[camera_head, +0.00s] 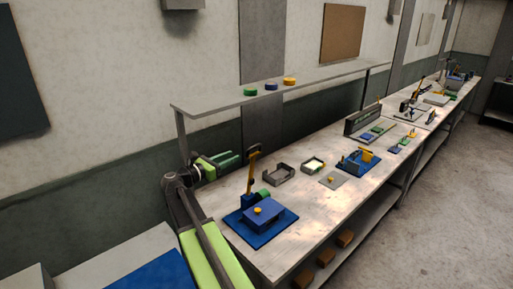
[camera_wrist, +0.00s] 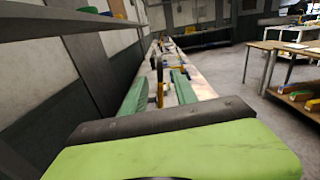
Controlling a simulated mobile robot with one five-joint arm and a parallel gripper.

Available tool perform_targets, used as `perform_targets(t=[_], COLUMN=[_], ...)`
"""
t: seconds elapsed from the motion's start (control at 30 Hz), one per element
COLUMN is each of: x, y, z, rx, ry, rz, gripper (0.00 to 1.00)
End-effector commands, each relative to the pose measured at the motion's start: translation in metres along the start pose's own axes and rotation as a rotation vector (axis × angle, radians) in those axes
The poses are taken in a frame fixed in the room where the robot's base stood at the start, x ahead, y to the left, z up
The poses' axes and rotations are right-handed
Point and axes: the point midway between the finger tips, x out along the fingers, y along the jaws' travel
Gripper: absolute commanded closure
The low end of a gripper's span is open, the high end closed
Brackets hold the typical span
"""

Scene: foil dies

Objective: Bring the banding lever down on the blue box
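The blue box (camera_head: 272,211) with a yellow knob on top sits on a blue base plate (camera_head: 247,232) at the near end of the bench. The banding lever (camera_head: 252,172) stands raised and nearly upright behind the box, with a yellow arm and a dark top. My gripper (camera_head: 222,161) is left of the lever in the head view, apart from it. In the wrist view my gripper (camera_wrist: 157,88) has its two green fingers spread with a gap between them and holds nothing. A dark and yellow upright piece, probably the lever, shows beyond that gap.
A grey shelf (camera_head: 225,98) with several coloured discs runs above the back of the bench (camera_head: 310,215). Grey trays (camera_head: 278,176) and another blue fixture (camera_head: 352,166) stand farther along. The floor (camera_head: 440,210) to the right is clear.

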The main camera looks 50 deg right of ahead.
Motion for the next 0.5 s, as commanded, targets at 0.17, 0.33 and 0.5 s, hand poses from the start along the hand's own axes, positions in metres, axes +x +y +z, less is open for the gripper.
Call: perform_targets(t=[0.17, 0.33, 0.5], x=[0.048, 0.090, 0.122], y=[0.000, 0.000, 0.000], z=[0.000, -0.001, -0.001], rx=[0.001, 0.002, 0.002], ry=[0.001, 0.002, 0.002], rz=[-0.004, -0.004, -0.002], gripper=[0.66, 0.66, 0.66])
